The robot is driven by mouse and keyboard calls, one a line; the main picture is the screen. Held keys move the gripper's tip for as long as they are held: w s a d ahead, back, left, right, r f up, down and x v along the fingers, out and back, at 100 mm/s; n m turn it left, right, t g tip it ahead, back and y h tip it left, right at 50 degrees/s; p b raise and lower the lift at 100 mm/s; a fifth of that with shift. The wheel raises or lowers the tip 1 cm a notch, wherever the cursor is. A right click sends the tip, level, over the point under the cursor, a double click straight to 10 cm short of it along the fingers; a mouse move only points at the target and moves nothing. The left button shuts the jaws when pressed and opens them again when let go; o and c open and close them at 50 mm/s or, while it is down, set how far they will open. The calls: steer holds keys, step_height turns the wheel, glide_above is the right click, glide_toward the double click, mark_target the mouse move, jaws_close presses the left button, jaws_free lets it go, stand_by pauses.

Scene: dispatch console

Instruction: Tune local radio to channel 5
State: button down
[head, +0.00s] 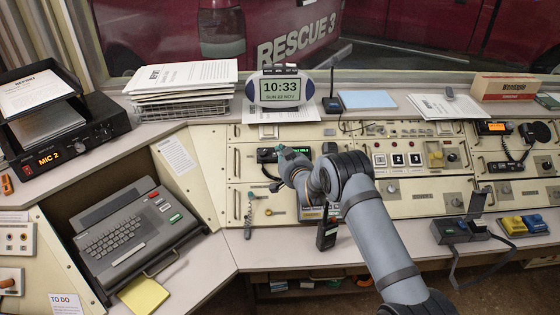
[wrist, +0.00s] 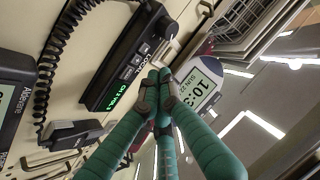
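In the wrist view the radio (wrist: 122,62) shows the label LOCAL, several small buttons and a green display that seems to read CH 2, with a volume figure too small to be sure of. A knob (wrist: 167,27) is at its upper end. My gripper (wrist: 158,78) has its fingertips together, just beside the radio's end, with nothing seen between them.
A coiled cord (wrist: 44,75) and a black handset (wrist: 72,133) hang near the radio. A clock (head: 280,90) reading 10:33 stands on the ledge above. Right of my arm are number tiles (head: 398,160) and an orange-lit radio (head: 495,127). A keyboard terminal (head: 120,235) sits at left.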

steer(key=shift+w+f+b, duration=0.4)
steer(key=shift+f+b, duration=0.25)
steer(key=shift+f, duration=0.05)
steer(key=shift+f+b, duration=0.15)
steer(key=shift+b, duration=0.15)
stand_by(0.9)
steer(key=shift+w+a+f+b, duration=0.1)
steer(key=shift+w+f+b, duration=0.15)
steer(key=shift+b, duration=0.35)
steer(key=shift+w+f+b, duration=0.15)
steer(key=shift+f+b, duration=0.05)
steer(key=shift+b, duration=0.35)
stand_by(0.5)
steer(key=shift+r, duration=0.15)
steer(key=shift+s+r, duration=0.4)
steer(key=shift+r, duration=0.05)
